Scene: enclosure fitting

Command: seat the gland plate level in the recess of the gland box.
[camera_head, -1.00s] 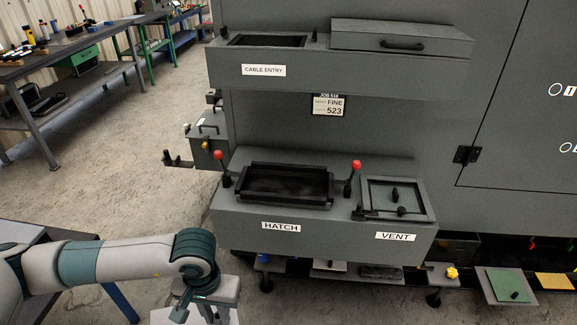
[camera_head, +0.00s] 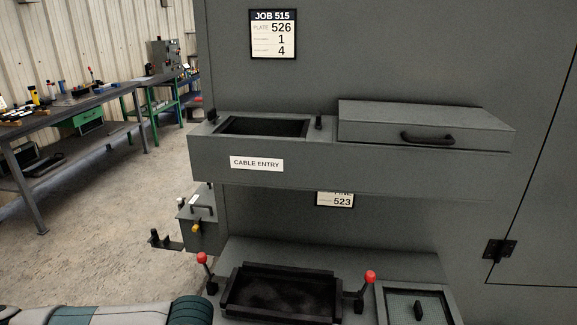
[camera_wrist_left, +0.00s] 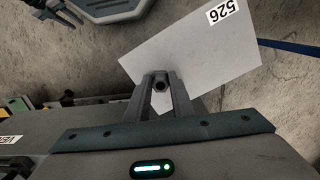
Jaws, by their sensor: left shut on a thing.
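The gland plate (camera_wrist_left: 205,55) is a flat light-grey plate with a white label reading 526. My left gripper (camera_wrist_left: 160,84) is shut on a small dark round part at the plate, which hangs over the concrete floor in the left wrist view. In the head view only my left forearm shows at the bottom left; its gripper and the plate are out of that view. A box front labelled CABLE ENTRY (camera_head: 257,163) has a dark rectangular recess (camera_head: 262,127) in its top, with nothing seated in it.
A lidded box with a handle (camera_head: 428,138) adjoins the recess on the right. Small dark posts flank the opening. Below are a dark hatch frame (camera_head: 277,292) with red-knobbed levers (camera_head: 370,277) and a vent panel (camera_head: 418,306). A JOB 515 card (camera_head: 273,34) reads plate 526.

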